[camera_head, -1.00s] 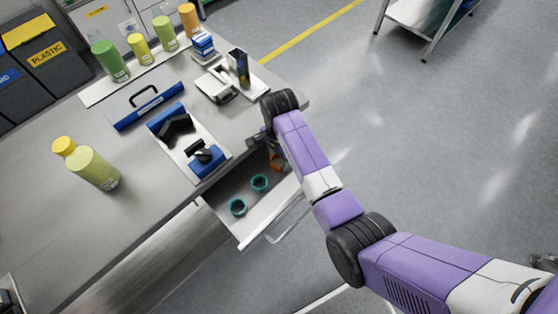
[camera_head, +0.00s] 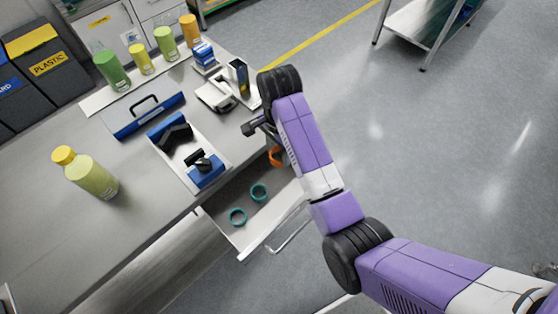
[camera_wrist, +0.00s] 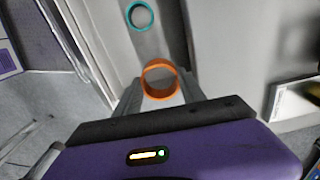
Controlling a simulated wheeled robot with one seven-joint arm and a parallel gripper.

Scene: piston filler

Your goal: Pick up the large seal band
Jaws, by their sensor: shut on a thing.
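The orange seal band (camera_wrist: 160,66), the large one by its look, is between the fingers of my gripper (camera_wrist: 160,86) in the wrist view. The fingers are shut on it. In the head view the orange band (camera_head: 276,156) shows below my wrist, over the open drawer (camera_head: 236,192) at its right end; the fingers are mostly hidden there. The band appears raised above the drawer floor. One teal band (camera_wrist: 140,15) also shows in the wrist view.
The grey worktop (camera_head: 50,210) lies behind the drawer. A tray with blue and black parts (camera_head: 207,172), a blue-edged panel (camera_head: 145,115) and a yellow-capped bottle (camera_head: 88,175) stand on it. Several bottles line the back.

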